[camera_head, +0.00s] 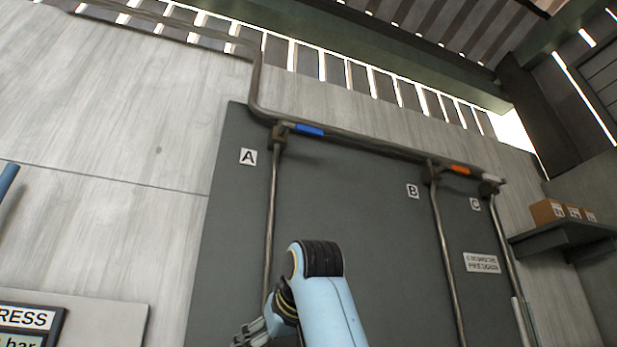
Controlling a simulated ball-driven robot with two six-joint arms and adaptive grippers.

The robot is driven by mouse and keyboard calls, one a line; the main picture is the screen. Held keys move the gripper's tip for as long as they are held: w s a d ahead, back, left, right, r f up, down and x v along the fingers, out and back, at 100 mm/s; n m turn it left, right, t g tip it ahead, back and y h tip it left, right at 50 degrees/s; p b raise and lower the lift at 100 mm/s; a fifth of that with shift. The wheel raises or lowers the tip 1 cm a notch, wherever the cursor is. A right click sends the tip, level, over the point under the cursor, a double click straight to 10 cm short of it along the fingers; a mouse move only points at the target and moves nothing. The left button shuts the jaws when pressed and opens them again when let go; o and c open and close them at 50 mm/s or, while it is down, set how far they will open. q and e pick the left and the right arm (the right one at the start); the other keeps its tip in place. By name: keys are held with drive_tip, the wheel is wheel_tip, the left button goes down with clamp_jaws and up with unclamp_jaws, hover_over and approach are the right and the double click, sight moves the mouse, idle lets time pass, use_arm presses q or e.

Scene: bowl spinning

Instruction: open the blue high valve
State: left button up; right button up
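The blue valve handle (309,130) is high on the wall, at the top of the pipe by label A (248,157). It lies lengthwise along the upper horizontal pipe (360,142). One of my arms, pale blue with a black joint, rises at the bottom centre, below the handle and apart from it; I take it as my right. Its gripper (250,334) shows only in part at the bottom edge, and its fingers cannot be read. My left gripper is not in view.
An orange handle (459,170) by label B (412,191) and a white handle (493,178) by label C (475,204) sit to the right. Vertical pipes cross the dark panel (350,220). A shelf with boxes (558,212) is at right; a pressure display (28,325) is lower left.

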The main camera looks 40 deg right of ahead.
drive_tip(key=r, duration=0.6)
drive_tip(key=r+t, duration=0.1)
drive_tip(key=r, duration=0.5)
drive_tip(key=d+r+t, duration=0.1)
drive_tip(key=r, duration=0.6)
drive_tip(key=shift+s+m, duration=0.1)
drive_tip(key=shift+m, duration=0.2)
wheel_tip(320, 180, up, 9)
drive_tip(key=s+t, duration=0.1)
drive_tip(key=s, duration=0.1)
drive_tip(key=m+t+h+p, duration=0.1)
drive_tip(key=t+h+p, duration=0.15)
drive_tip(key=p, duration=0.25)
approach(310, 128)
drive_tip(key=shift+y, duration=0.45)
drive_tip(key=x, duration=0.9)
drive_tip(key=shift+w+d+r, duration=0.1)
drive_tip(key=shift+d+r, duration=0.25)
drive_tip(key=shift+w+d+f, duration=0.1)
drive_tip(key=shift+w+f, duration=0.05)
drive_tip(key=shift+w, duration=0.5)
drive_tip(key=c, duration=1.7)
